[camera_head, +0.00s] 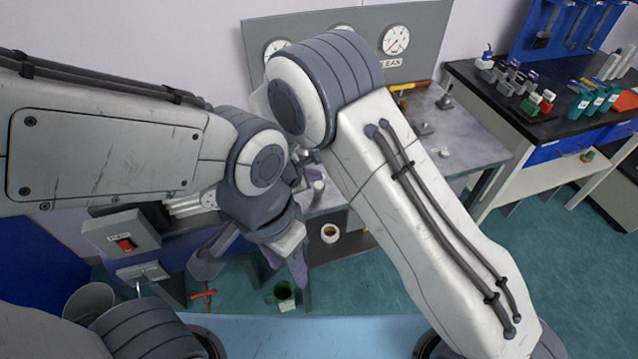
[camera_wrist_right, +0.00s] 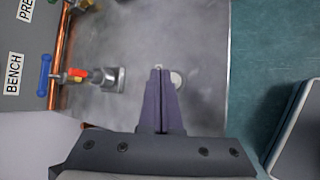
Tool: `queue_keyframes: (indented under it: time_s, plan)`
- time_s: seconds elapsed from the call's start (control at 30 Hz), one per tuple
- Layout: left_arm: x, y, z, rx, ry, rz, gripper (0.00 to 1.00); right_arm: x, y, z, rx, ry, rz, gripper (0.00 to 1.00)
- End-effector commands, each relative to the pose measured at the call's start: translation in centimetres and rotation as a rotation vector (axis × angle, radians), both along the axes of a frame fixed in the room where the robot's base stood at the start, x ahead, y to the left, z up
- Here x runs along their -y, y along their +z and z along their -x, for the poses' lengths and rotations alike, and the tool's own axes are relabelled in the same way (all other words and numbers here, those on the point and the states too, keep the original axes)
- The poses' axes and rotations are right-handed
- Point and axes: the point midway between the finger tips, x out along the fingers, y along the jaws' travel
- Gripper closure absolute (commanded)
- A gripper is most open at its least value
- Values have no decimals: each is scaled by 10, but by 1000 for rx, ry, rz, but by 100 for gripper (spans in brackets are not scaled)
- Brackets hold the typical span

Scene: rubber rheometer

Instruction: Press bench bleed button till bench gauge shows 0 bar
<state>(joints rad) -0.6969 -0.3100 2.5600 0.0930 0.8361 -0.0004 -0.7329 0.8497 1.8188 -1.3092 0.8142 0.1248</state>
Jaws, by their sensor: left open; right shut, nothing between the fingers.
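In the wrist view my right gripper (camera_wrist_right: 158,70) is shut and empty, pointing down over the grey bench top. Its fingertips are right beside a small pale round button (camera_wrist_right: 178,79); I cannot tell whether they touch it or whether it is the bleed button. A "BENCH" label (camera_wrist_right: 14,74) is on the panel at left. In the head view three round gauges (camera_head: 396,40) are on the back panel; their readings are too small to tell, and my right arm partly covers them. My left gripper (camera_head: 252,266) is open and empty, low in front of the bench.
A valve with a blue handle (camera_wrist_right: 45,75) and a metal fitting (camera_wrist_right: 108,79) stand left of the fingers. In the head view a black bench (camera_head: 560,125) with bottles is at right.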

Motion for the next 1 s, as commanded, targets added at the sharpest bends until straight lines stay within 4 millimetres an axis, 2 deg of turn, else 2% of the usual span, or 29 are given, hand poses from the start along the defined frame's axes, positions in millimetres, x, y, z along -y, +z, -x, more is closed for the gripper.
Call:
queue_keyframes:
  time_s: [0.23, 0.5, 1.0]
  plan:
    - [0, -2, 0, 0, 0, 0, 50, 0, -1, 0, 0, 0, 0, 100]
    - [0, -12, 0, 0, 0, 0, 50, 0, -9, 0, 0, 0, 0, 100]
    - [0, -13, 0, 0, 0, 0, 50, 0, -9, 0, 0, 0, 0, 100]
